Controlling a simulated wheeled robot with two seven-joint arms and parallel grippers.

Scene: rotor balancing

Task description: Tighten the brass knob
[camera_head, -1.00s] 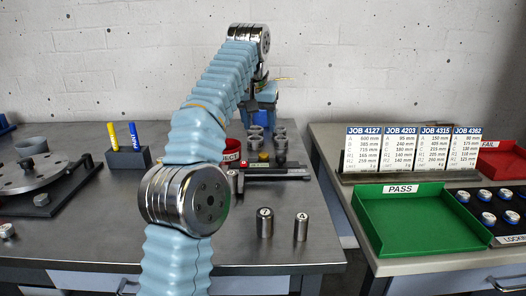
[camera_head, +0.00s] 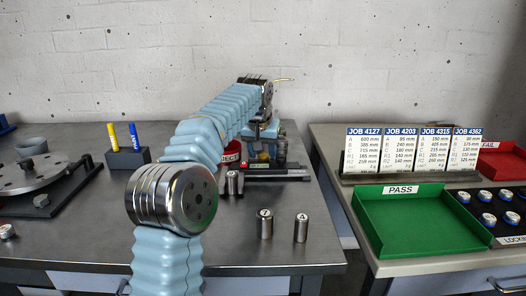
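My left arm reaches up from the bottom and bends away over the table. My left gripper (camera_head: 266,148) hangs from its far end, over the black slide fixture (camera_head: 280,172) at the back of the table. The gripper is small and partly blends with the fixture, so I cannot tell whether its fingers are open or shut. I cannot make out the brass knob; it may be hidden by my arm or gripper. My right gripper is not in view.
Metal cylinders (camera_head: 301,228) stand at the table's front. A rotor plate (camera_head: 28,177) and a pen block (camera_head: 128,158) are at left. A green PASS tray (camera_head: 415,225) is on the right table, beyond a gap.

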